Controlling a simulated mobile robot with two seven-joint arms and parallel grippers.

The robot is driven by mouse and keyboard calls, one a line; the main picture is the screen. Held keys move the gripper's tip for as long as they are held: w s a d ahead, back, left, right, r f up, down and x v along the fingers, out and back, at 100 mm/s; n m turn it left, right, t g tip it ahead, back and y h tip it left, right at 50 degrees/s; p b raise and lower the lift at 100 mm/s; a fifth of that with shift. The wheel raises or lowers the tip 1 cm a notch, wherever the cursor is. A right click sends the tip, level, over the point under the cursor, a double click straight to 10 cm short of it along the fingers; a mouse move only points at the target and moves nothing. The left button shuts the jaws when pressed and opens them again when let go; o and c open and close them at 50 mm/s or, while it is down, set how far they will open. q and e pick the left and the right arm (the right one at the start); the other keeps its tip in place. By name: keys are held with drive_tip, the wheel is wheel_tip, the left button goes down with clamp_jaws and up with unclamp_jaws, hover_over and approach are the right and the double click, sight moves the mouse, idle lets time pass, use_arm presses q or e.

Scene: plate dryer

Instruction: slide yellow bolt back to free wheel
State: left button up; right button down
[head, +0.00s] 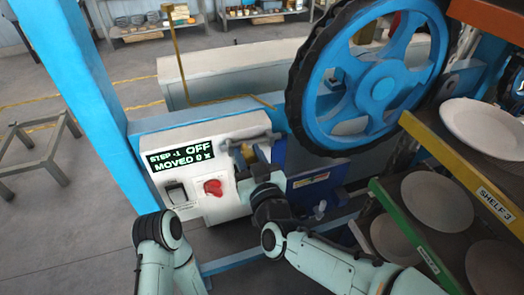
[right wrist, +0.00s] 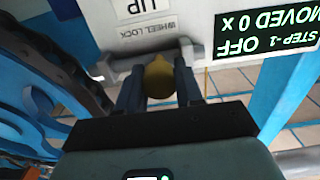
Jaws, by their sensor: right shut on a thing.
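The yellow bolt (right wrist: 158,76) shows as a rounded yellow knob in the right wrist view, under a label reading "WHEEL LOCK". My right gripper (right wrist: 159,86) is shut on it, one dark finger on each side. In the head view the right gripper (head: 257,160) is at the right end of the white control panel and hides most of the bolt; only a small yellow patch shows. The big blue wheel (head: 376,85) with a black toothed rim stands just right of and above the gripper. My left arm is at the lower left; its gripper is not in view.
The panel display (head: 181,157) reads "STEP -1 OFF" and "MOVED 0 X". A red knob (head: 213,187) and a black switch (head: 177,193) sit below it. Shelves with white plates (head: 437,201) stand close at the right. A blue post (head: 92,100) rises at the left.

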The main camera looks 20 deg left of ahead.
drive_tip(key=shift+s+a, duration=0.3)
drive_tip(key=shift+a, duration=0.1)
drive_tip(key=c, duration=0.8)
unclamp_jaws()
drive_tip(key=shift+a, duration=0.1)
drive_tip(key=shift+o, duration=0.2)
drive_tip(key=shift+s+d, duration=0.2)
drive_tip(key=shift+d, duration=0.05)
drive_tip(key=v, duration=1.3)
drive_tip(key=shift+b, duration=0.4)
